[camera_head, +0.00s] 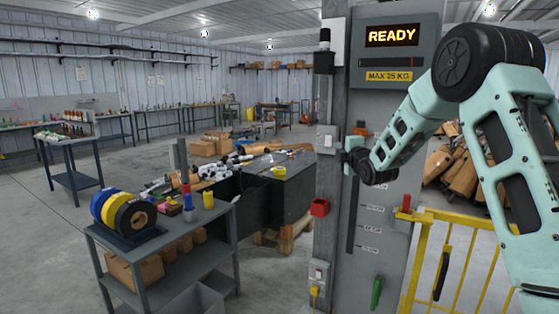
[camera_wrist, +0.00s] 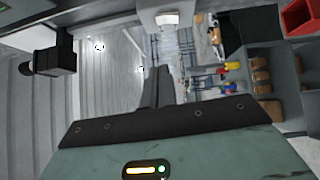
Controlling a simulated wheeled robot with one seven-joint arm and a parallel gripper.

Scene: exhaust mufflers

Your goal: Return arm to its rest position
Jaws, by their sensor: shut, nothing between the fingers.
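My arm (camera_head: 400,140), teal with black joints, comes in from the right of the head view. It is raised and bent in front of the grey machine column. My gripper (camera_wrist: 160,84) shows in the wrist view as dark fingers held together, with nothing between them. In the head view the dark wrist end is beside the column, at about the height of its white box. The fingertips are small and hard to make out there. I cannot tell whether they touch the column or are apart from it.
The grey machine (camera_head: 387,95) shows a READY sign. A yellow barrier (camera_head: 462,225) stands in front at right. A cart (camera_head: 205,255) with tape rolls (camera_head: 137,215) stands at left. A dark table (camera_head: 290,185) with mufflers is behind.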

